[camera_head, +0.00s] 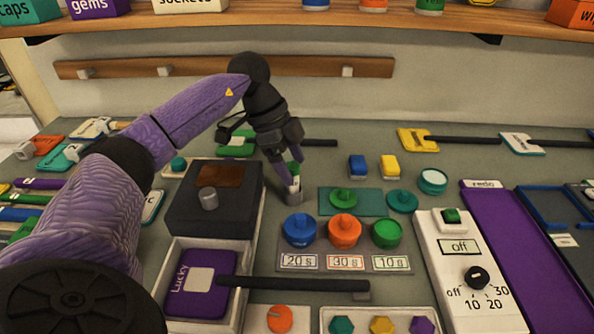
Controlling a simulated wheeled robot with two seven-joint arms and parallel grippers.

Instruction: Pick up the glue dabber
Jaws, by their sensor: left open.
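A small upright piece with a green top and a white body (294,181) stands in a grey round holder (294,198) at the middle of the bench; it looks like the glue dabber, though no label shows. My left gripper (292,170) reaches down over it from above. Its jaws are open, with the fingers close around the green top. I cannot tell whether they touch it. The fingers hide part of the piece. My right gripper is not in view.
A dark box with a grey knob (208,199) stands just left of the holder. Blue (300,232), orange (344,232) and green (386,234) knobbed pots sit in front. A black bar (290,284) crosses the near bench. A wooden shelf (330,19) runs above.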

